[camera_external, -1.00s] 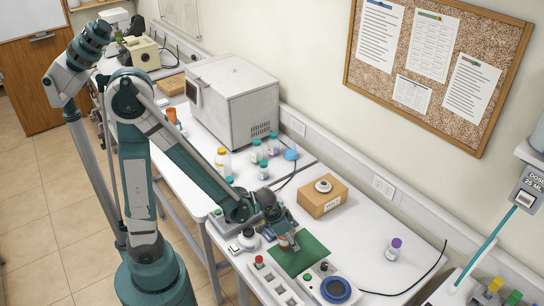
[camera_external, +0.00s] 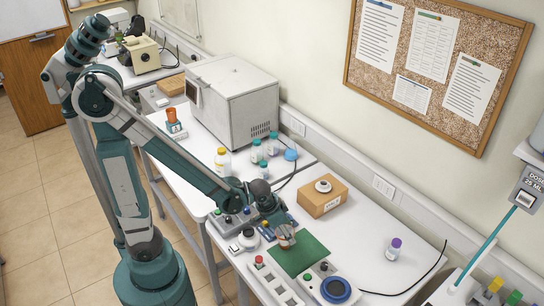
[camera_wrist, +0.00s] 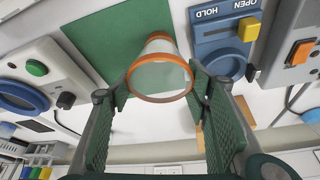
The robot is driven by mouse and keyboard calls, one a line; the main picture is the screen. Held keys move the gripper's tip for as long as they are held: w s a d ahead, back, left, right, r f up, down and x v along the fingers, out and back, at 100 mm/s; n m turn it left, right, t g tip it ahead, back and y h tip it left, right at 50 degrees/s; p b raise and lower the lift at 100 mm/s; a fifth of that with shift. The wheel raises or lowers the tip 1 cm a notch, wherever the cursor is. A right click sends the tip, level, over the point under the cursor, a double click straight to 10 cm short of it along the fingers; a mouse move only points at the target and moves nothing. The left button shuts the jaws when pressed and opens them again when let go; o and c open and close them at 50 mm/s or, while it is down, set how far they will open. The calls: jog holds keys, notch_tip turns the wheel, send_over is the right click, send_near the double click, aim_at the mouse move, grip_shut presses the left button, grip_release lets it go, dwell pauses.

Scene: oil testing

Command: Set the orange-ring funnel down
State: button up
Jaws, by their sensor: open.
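The orange-ring funnel (camera_wrist: 161,78) is pale and translucent, with its wide orange rim towards the wrist camera and a narrower orange band at its far end. It is between my gripper's two green fingers (camera_wrist: 160,92), which are open, with the left finger close to its rim. In the external view, the funnel (camera_external: 287,239) shows small under my gripper (camera_external: 284,234), at the far left part of the green mat (camera_external: 302,258). The mat also shows behind the funnel in the wrist view (camera_wrist: 105,42). Whether the funnel's far end touches the mat is hard to tell.
A control box with a blue round part (camera_external: 336,290) stands by the mat's near right side. A cardboard box (camera_external: 322,199) sits behind the mat. A HOLD/OPEN panel (camera_wrist: 222,40) is beside the funnel. The table towards the purple-capped bottle (camera_external: 394,249) is mostly clear.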

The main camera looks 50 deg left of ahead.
jog(key=shift+p+v, duration=0.55)
jog(key=shift+v, duration=2.65)
jog(key=s+a+r+n+t, duration=0.1)
jog(key=s+a+r, duration=0.3)
jog(key=a+r, duration=0.3)
jog(key=s+a+r+n+t+y, duration=0.1)
jog(key=s+a+r, duration=0.3)
jog(key=a, duration=0.6)
notch_tip(320, 180, up, 3)
jog(key=shift+f+n+t, duration=0.1)
jog(key=shift+n+t, duration=0.4)
jog(key=shift+n, duration=0.2)
jog(key=shift+s, duration=0.1)
jog(key=o, duration=0.6)
jog(key=shift+c, duration=0.2)
jog(key=shift+f, duration=0.1)
